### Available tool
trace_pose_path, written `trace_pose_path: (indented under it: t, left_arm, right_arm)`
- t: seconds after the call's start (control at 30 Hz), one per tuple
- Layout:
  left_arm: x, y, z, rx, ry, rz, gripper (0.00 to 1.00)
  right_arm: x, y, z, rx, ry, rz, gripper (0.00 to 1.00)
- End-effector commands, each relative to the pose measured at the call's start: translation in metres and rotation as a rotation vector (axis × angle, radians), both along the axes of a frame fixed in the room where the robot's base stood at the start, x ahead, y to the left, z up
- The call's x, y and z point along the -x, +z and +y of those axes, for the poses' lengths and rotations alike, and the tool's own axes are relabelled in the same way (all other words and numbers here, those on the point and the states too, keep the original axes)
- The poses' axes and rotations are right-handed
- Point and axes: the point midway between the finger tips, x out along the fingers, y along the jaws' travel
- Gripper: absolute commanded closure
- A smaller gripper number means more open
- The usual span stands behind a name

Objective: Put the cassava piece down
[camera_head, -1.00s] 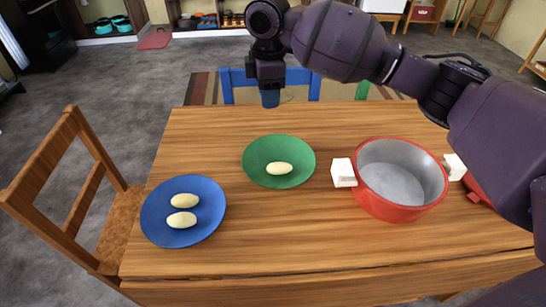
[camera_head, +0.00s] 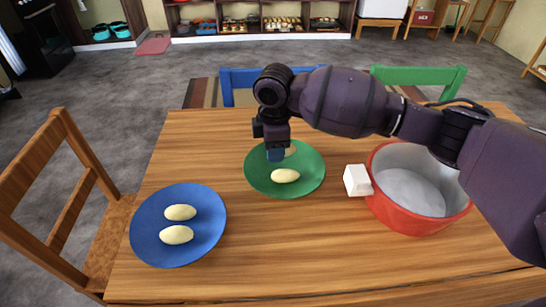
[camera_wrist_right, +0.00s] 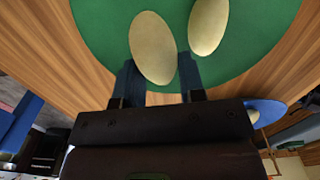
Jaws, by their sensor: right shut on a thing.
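My right gripper (camera_head: 276,155) is low over the far part of the green plate (camera_head: 258,180). It is shut on a pale cassava piece (camera_wrist_right: 153,45), which sits between the two blue fingertips in the wrist view. In the head view this held cassava piece (camera_head: 290,151) is partly hidden behind the fingers; I cannot tell whether it touches the plate. A second cassava piece (camera_head: 285,176) lies on the green plate, just nearer than the gripper; it also shows in the wrist view (camera_wrist_right: 208,25). My left gripper is not in view.
A blue plate (camera_head: 205,243) with two cassava pieces (camera_head: 180,212) is at the left of the wooden table (camera_head: 290,265). A red pot (camera_head: 400,215) with white handles stands to the right, under my right arm. Chairs stand at the left and far sides.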

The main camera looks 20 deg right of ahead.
Motion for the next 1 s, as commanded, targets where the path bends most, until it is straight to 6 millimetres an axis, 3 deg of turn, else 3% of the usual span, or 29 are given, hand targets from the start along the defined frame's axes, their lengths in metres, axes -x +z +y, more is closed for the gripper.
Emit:
trace_pose_path:
  t: [0.03, 0.17, 0.67, 0.7, 0.73, 1.0]
  left_arm:
    - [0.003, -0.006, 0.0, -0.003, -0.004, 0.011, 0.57]
    - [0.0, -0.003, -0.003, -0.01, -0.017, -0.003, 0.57]
    - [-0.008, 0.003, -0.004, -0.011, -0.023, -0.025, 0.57]
    - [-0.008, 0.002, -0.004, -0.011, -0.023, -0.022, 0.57]
    - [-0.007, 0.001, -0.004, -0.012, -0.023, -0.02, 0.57]
    - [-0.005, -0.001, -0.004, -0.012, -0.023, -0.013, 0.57]
  right_arm:
    - [0.001, -0.018, 0.0, 0.001, 0.0, 0.012, 0.86]
    - [0.001, -0.034, 0.0, 0.001, 0.0, 0.009, 0.86]
    - [0.001, -0.038, 0.0, 0.001, -0.001, 0.005, 0.86]
    - [0.001, -0.039, 0.0, 0.001, -0.001, 0.006, 0.6]
    - [0.001, -0.039, 0.0, 0.002, -0.001, 0.006, 0.56]
    - [0.002, -0.041, -0.001, 0.003, -0.001, 0.01, 0.53]
